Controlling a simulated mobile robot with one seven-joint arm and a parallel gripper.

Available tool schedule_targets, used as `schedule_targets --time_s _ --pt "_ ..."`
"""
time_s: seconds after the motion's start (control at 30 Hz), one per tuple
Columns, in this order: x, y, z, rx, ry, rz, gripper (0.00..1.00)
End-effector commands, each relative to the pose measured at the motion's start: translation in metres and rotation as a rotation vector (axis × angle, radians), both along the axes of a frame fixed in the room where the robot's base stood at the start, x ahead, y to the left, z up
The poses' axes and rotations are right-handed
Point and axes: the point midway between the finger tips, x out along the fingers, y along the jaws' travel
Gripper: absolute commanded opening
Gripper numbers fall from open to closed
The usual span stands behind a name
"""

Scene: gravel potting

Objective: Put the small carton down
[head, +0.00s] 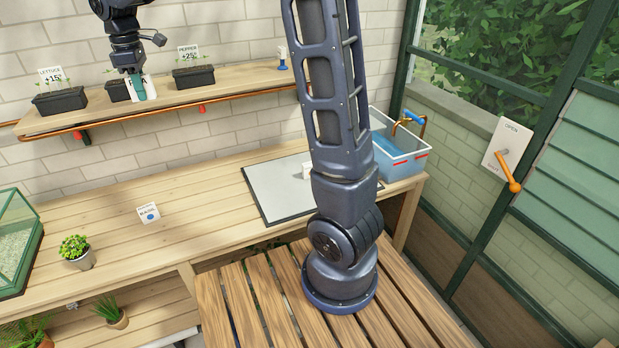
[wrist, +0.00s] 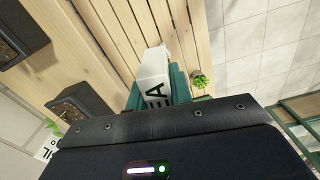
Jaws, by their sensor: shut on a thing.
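My gripper (head: 138,88) is at the upper left of the head view, in front of the wall shelf (head: 225,84). Its green fingers are shut on a small white carton (head: 149,86) with dark lettering. In the wrist view the carton (wrist: 154,62) sits between the two fingers (wrist: 158,86), and the letters "EA" show. The fingers hide part of the carton. Pale wood lies beyond it, and I cannot tell how far below the carton it is.
Planters (head: 58,100) (head: 193,76) stand on the shelf, one partly behind my gripper. The workbench (head: 200,190) below holds a card (head: 148,213), a potted plant (head: 77,252), a glass case (head: 38,232), a grey mat (head: 262,188) and a blue basin (head: 405,165). The bench's middle is mostly clear.

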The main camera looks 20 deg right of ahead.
Motion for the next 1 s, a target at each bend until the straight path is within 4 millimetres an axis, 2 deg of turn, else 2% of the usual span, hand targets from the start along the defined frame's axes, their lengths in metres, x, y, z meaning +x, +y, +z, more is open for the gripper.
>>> schedule_targets --time_s 0.03,0.2,0.47,0.67,0.8,1.0 --pt "0.000 0.000 0.012 0.002 -0.002 0.000 0.00" --pt "0.000 0.000 0.044 0.001 -0.001 -0.001 0.00" --pt "0.031 -0.050 0.040 -0.002 0.000 -0.124 0.00" --pt "0.059 -0.108 0.040 -0.003 0.000 -0.261 0.00" --pt "0.078 -0.162 0.040 -0.003 0.000 -0.387 0.00" --pt "0.097 -0.244 0.040 -0.004 0.000 -0.568 0.00"
